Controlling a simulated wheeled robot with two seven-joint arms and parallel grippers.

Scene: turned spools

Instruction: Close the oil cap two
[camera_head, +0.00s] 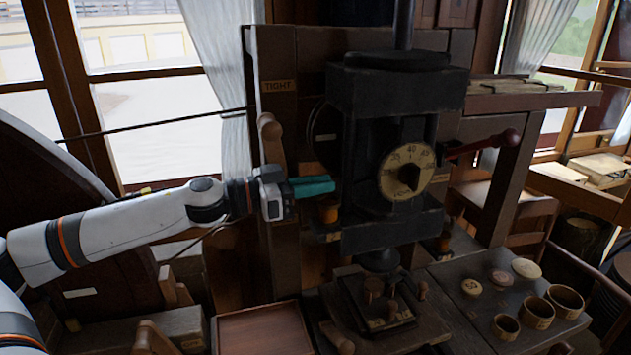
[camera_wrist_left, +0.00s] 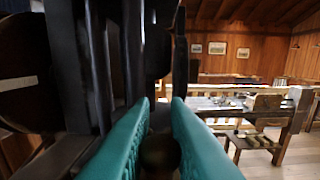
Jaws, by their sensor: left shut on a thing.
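My left gripper (camera_head: 318,187) reaches in from the left to the dark machine (camera_head: 398,100), its teal fingers level beside the machine's left side. A small orange-brown oil cap (camera_head: 328,212) sits just under the fingers, at the machine's lower left. In the left wrist view, the fingers (camera_wrist_left: 161,108) are shut on a dark round cap (camera_wrist_left: 160,153), low between them. Most of it is in shadow and its seat is hidden. A second similar cap (camera_head: 443,241) shows at the machine's lower right. I see no number on either cap. My right gripper is not in view.
A yellow dial (camera_head: 407,172) is on the machine's front. A wooden post (camera_head: 277,100) with a "TIGHT" label and a wooden handle (camera_head: 270,130) stand close to my left gripper. Wooden cups and discs lie on the bench (camera_head: 465,318) at the lower right.

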